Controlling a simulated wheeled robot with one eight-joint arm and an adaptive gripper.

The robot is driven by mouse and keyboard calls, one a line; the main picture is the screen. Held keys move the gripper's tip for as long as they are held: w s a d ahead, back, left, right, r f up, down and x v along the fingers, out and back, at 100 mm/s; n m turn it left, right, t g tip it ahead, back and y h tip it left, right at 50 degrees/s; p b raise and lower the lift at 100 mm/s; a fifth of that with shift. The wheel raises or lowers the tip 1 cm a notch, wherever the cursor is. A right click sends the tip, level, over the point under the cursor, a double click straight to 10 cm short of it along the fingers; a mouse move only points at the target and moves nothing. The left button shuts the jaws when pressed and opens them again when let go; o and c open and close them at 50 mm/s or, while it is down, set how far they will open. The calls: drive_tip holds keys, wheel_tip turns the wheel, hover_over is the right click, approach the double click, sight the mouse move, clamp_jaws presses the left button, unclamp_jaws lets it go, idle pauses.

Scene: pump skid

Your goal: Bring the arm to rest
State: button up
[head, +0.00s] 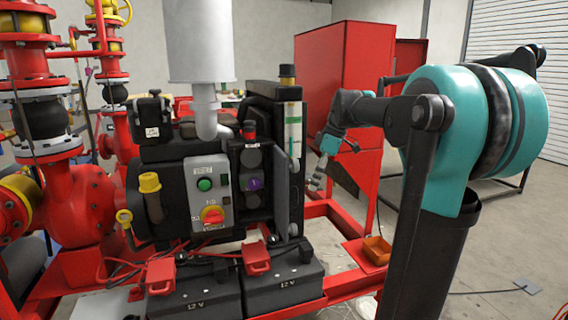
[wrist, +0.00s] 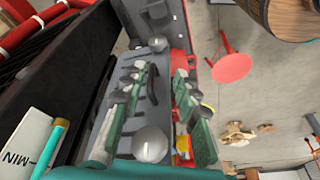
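My arm, teal and dark grey, rises at the right of the head view and reaches left across the front of a red cabinet. My gripper (head: 316,183) hangs at its end, small in the head view, just right of the pump skid's engine panel. In the wrist view its two green-faced fingers (wrist: 160,105) stand apart on either side of a dark grey surface. I see no object clearly pinched between them. A black curved piece shows in the gap; I cannot tell whether it is touched.
The control box (head: 210,193) has a green button and a red-yellow switch. A white gauge marked MIN (wrist: 25,140) is close at the left of the wrist view. The red cabinet (head: 345,80) stands behind my arm. Batteries (head: 285,285) sit low in front. Open floor lies at right.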

drive_tip(key=s+d+f+m+t+h, duration=0.1)
drive_tip(key=s+d+f+m, duration=0.1)
drive_tip(key=s+f+m, duration=0.5)
drive_tip(key=s+d+f+m+t+h, duration=0.2)
drive_tip(key=s+f+m, duration=0.6)
drive_tip(key=s+f, duration=0.7)
wheel_tip(320, 180, down, 6)
drive_tip(key=shift+d+r+t+h, duration=0.15)
drive_tip(key=shift+d+t+h, duration=0.15)
drive_tip(key=shift+d, duration=0.5)
drive_tip(key=shift+s, duration=0.15)
